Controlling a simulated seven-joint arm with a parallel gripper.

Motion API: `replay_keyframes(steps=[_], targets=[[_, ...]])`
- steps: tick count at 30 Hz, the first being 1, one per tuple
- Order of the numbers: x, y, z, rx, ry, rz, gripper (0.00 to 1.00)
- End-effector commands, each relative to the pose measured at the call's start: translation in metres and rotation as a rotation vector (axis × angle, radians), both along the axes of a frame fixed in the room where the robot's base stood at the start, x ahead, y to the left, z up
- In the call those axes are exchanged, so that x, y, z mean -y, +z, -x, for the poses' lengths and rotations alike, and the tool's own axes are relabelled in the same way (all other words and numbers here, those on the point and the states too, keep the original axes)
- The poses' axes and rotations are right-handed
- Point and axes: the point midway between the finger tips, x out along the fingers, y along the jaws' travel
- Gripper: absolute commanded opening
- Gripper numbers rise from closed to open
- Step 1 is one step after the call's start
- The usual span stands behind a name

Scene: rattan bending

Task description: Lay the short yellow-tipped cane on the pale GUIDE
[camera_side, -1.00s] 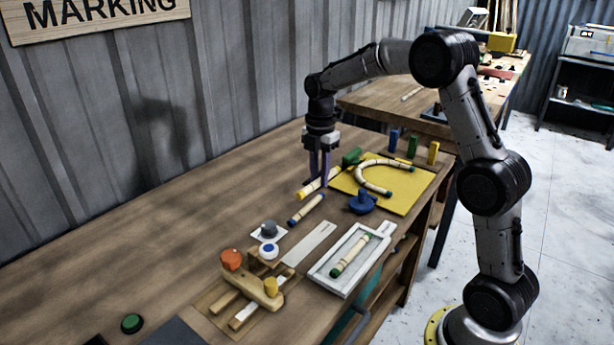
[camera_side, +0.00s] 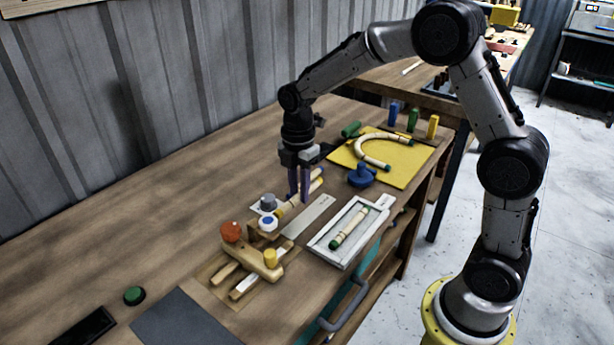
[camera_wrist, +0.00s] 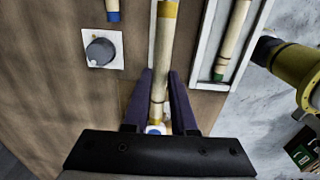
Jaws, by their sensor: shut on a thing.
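My gripper (camera_side: 298,199) is shut on a short pale cane with yellow tips, which it holds above the table; the cane's near end (camera_side: 281,212) shows beside the fingers. In the wrist view the cane (camera_wrist: 162,65) runs lengthwise between the fingers (camera_wrist: 160,100). The pale guide (camera_side: 309,216) is a flat strip on the table to the lower right of the fingers. In the wrist view the cane covers much of the guide (camera_wrist: 152,38); its height above it is hard to judge. A blue-tipped cane (camera_wrist: 113,12) lies left of the guide.
A white tray (camera_side: 320,246) with a green-tipped cane (camera_side: 349,229) lies right of the guide. A wooden jig (camera_side: 262,265) with an orange knob stands in front. A grey knob (camera_side: 268,202) and a white-blue knob (camera_side: 267,223) are close to the held cane. A yellow board (camera_side: 405,172) lies behind.

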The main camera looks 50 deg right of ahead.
Motion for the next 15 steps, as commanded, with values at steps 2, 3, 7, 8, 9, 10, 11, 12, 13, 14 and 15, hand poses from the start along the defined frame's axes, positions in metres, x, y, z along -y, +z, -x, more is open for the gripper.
replay_keyframes(steps=[2,3,7,8,9,10,11,12,13,14,15], targets=[[0.000,-0.007,0.000,-0.002,0.000,0.000,0.00],[0.000,-0.010,0.001,-0.003,0.000,0.000,0.00],[0.000,-0.024,0.001,-0.004,0.000,0.000,0.00],[0.000,-0.027,0.001,-0.004,0.000,0.000,0.00],[0.000,-0.032,0.001,-0.004,0.000,0.000,0.00],[0.000,-0.035,0.001,-0.005,0.000,0.000,0.00],[0.000,-0.038,0.001,-0.004,0.000,0.000,0.00],[0.000,-0.042,0.001,-0.003,0.000,0.000,0.00],[0.001,-0.044,0.001,-0.003,0.000,0.000,0.00],[0.001,-0.047,0.000,-0.003,0.000,0.000,0.00],[0.001,-0.050,0.000,-0.002,0.000,0.000,0.00]])
